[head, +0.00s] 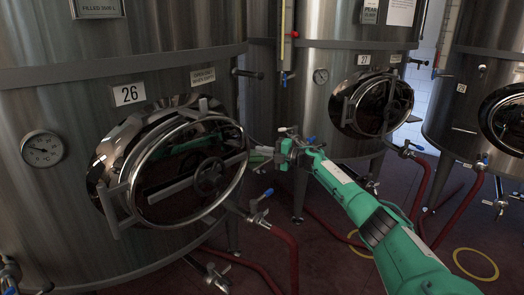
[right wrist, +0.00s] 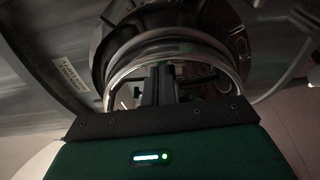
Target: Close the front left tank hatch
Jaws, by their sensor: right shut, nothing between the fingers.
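The front left tank (head: 60,110), numbered 26, has a round hatch (head: 190,172) with a bright metal rim and a dark handwheel in its middle. The hatch rim stands out from the tank's shiny collar; I cannot tell how wide the gap is. My right gripper (head: 257,156) is at the right edge of the hatch rim, shut with nothing in it. In the right wrist view my fingers (right wrist: 158,84) point at the curved metal rim (right wrist: 165,48) and overlap it; contact is unclear. My left gripper is not in view.
A second tank with a hatch (head: 372,103), numbered 27, stands behind to the right, and a third tank (head: 490,110) is at the far right. Valves (head: 260,205) and red hoses (head: 290,255) run low below the hatches. Yellow rings (head: 476,264) mark the dark red floor.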

